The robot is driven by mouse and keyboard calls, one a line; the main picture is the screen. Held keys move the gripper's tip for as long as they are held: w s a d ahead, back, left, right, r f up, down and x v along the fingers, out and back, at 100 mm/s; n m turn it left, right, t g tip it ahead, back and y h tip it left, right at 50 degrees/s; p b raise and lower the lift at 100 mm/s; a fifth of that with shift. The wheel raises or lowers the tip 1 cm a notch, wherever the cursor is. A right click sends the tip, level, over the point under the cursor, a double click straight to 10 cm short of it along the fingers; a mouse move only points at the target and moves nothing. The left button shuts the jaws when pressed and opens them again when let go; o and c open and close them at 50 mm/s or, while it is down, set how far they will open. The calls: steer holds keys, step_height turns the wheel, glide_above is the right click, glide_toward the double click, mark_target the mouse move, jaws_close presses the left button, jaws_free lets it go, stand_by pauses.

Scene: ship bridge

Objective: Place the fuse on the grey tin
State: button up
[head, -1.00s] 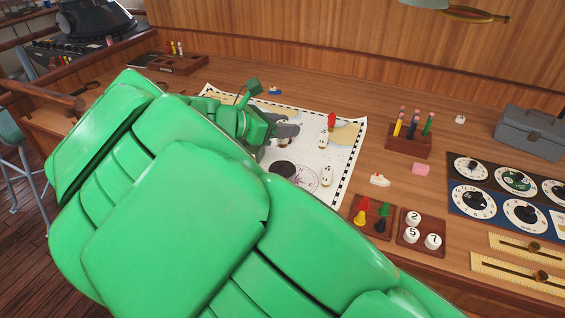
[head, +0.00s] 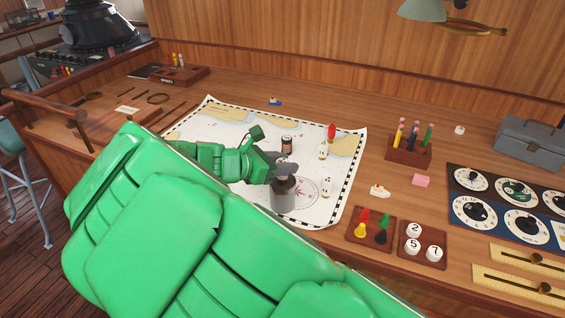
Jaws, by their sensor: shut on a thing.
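The grey tin (head: 283,200) stands upright on the chart in the head view, with a dark top. My gripper (head: 287,171) is just above and behind the tin's top, its grey fingers overlapping the tin's far rim in the picture. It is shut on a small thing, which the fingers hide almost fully. I take it to be the fuse, but cannot make out its shape or whether it touches the tin.
A small dark-capped jar (head: 287,145) stands on the chart (head: 225,120) behind my gripper. White figures (head: 323,151) and a red piece (head: 332,131) stand to the right. Peg trays (head: 370,243) and a pen block (head: 408,150) lie beyond the chart's right edge.

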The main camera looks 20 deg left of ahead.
steer(key=shift+f, duration=0.15)
steer(key=o, duration=1)
steer(key=shift+o, duration=0.2)
steer(key=shift+s+a+r, duration=0.15)
steer(key=shift+s+r, duration=0.05)
steer(key=shift+r, duration=0.05)
steer(key=v, duration=1.1)
steer(key=shift+s+a, duration=0.15)
steer(key=shift+s, duration=0.05)
